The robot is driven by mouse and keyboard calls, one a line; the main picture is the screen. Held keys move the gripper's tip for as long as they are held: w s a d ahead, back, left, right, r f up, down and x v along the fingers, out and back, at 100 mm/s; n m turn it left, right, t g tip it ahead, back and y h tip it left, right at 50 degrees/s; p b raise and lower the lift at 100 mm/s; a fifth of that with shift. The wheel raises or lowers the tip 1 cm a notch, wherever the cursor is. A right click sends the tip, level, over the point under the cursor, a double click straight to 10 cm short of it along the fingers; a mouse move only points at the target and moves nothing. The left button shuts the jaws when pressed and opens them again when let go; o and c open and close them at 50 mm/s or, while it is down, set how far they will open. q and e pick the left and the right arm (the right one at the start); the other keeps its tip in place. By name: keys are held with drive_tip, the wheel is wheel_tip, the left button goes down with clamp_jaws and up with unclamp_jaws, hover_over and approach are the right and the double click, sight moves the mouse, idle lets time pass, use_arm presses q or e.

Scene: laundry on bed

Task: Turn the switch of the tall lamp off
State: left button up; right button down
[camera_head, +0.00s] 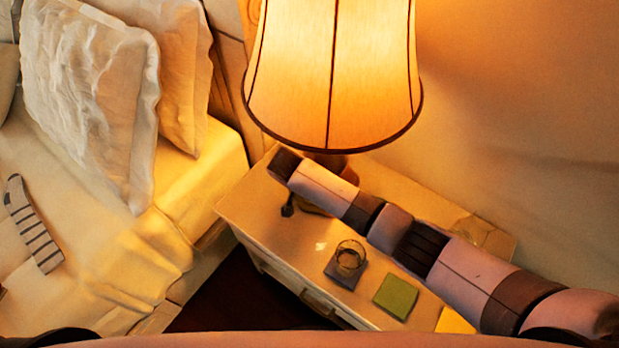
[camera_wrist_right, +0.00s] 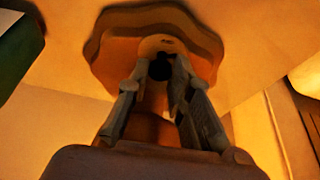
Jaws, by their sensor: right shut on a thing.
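The tall lamp is lit, and its glowing cream shade (camera_head: 332,75) with dark ribs fills the top middle of the head view. My right arm reaches from the lower right to just under the shade. In the right wrist view, the lamp's brown scalloped part (camera_wrist_right: 110,45) is above the fingers. My right gripper (camera_wrist_right: 160,72) has its fingers converging on a small dark piece (camera_wrist_right: 160,66), seemingly the switch, at the lamp's middle. It is shut on it. The exact contact is blurred. My left gripper is not in view.
The nightstand (camera_head: 268,232) carries a glass (camera_head: 349,257) on a dark coaster, a green square (camera_head: 396,296) and a yellow one (camera_head: 454,321) near my right arm. The bed with pillows (camera_head: 90,100) and a striped sock (camera_head: 33,227) is at left.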

drive_tip(key=n+p, duration=0.1)
drive_tip(key=n+y+p, duration=0.1)
drive_tip(key=n, duration=0.1)
drive_tip(key=n+p, duration=0.1)
drive_tip(key=shift+s+d+r+n+t+y, duration=0.15)
drive_tip(key=shift+d+n+t+y, duration=0.1)
drive_tip(key=shift+n+t+y, duration=0.05)
drive_tip(key=shift+d+n+y+p, duration=0.1)
drive_tip(key=shift+n+y+p, duration=0.85)
drive_tip(key=shift+n, duration=0.95)
drive_tip(key=shift+f, duration=0.2)
drive_tip(key=c, duration=1.4)
unclamp_jaws()
drive_tip(key=shift+c, duration=0.2)
drive_tip(key=shift+r, duration=0.2)
drive_tip(key=v, duration=0.7)
drive_tip(key=shift+c, duration=0.2)
